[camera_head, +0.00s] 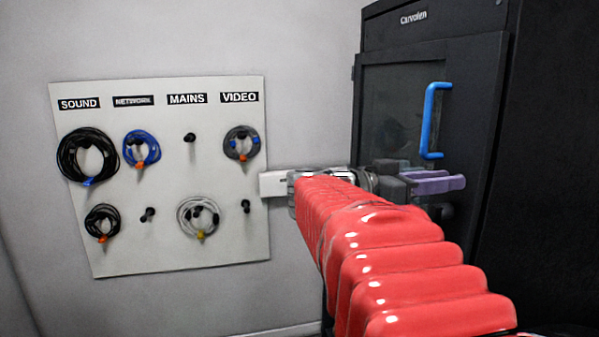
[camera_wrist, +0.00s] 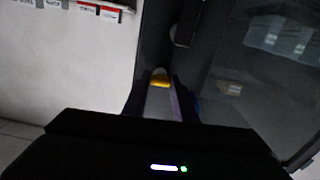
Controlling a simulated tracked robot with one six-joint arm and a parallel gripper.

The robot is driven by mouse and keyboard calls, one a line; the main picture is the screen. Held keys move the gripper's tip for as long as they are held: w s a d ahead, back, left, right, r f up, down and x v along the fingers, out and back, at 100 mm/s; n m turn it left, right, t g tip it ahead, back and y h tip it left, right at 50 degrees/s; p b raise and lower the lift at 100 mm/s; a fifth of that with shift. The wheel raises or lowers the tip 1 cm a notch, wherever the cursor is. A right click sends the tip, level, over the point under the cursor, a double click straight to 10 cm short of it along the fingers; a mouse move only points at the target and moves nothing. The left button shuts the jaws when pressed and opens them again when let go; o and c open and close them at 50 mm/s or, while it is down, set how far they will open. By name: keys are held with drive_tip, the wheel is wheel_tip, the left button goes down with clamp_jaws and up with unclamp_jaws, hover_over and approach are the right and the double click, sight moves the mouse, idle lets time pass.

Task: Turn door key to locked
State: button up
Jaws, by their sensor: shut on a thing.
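The black cabinet (camera_head: 477,75) stands at the right in the head view, with a glazed door and a blue handle (camera_head: 428,120). My gripper (camera_head: 455,183) has purple fingers and is in front of the door, below the handle. In the wrist view my gripper (camera_wrist: 162,88) is shut on a small yellow piece, which looks like the door key (camera_wrist: 160,81). The key itself is hidden in the head view. How far it is turned, and whether it sits in the lock, I cannot tell.
A white board (camera_head: 165,255) on the left wall carries coiled cables on pegs under the labels SOUND, NETWORK, MAINS and VIDEO. My red-sleeved arm covers the lower part of the cabinet. Wall and floor at the lower left are clear.

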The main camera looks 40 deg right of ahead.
drive_tip(key=shift+f+n, duration=0.2)
drive_tip(key=shift+n, duration=4.1)
drive_tip(key=shift+f+n, duration=0.15)
drive_tip(key=shift+n, duration=4.15)
drive_tip(key=o, duration=1)
drive_tip(key=shift+o, duration=0.2)
drive_tip(key=shift+r, duration=0.1)
drive_tip(key=v, duration=1.4)
